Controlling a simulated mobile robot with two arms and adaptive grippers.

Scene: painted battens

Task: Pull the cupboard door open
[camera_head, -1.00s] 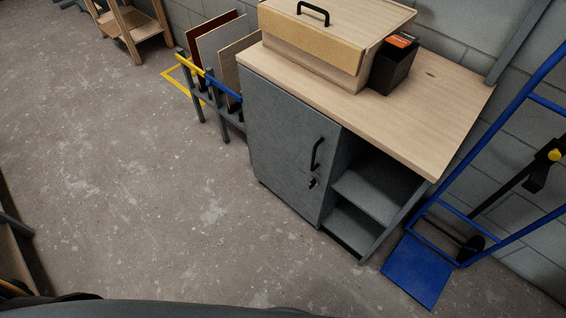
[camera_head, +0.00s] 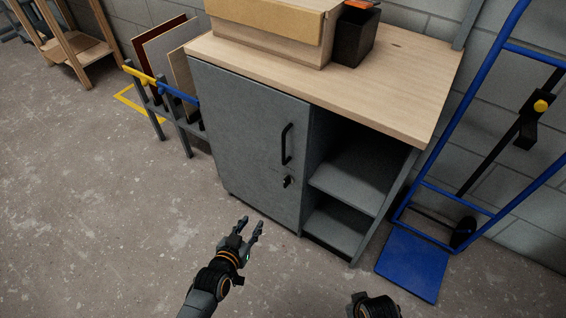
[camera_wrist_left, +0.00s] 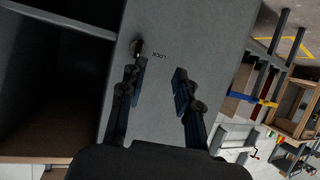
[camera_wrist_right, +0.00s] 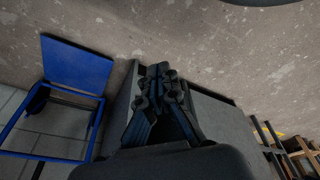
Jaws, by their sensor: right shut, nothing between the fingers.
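The grey cupboard door (camera_head: 250,140) is closed, with a black bar handle (camera_head: 286,144) near its right edge and a lock with a key (camera_head: 288,181) below it. My left gripper (camera_head: 251,224) is open and empty, in front of the door's lower part and apart from the handle. In the left wrist view the door (camera_wrist_left: 165,85) lies beyond the open fingers (camera_wrist_left: 157,80), with the lock (camera_wrist_left: 137,47) near the left finger. My right gripper (camera_wrist_right: 163,78) is shut and empty in the right wrist view; in the head view only part of that arm shows at the bottom edge.
Open shelves (camera_head: 345,185) are right of the door. A blue hand truck (camera_head: 412,262) stands at the right, a panel rack (camera_head: 165,90) at the left. The floor before the door is open.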

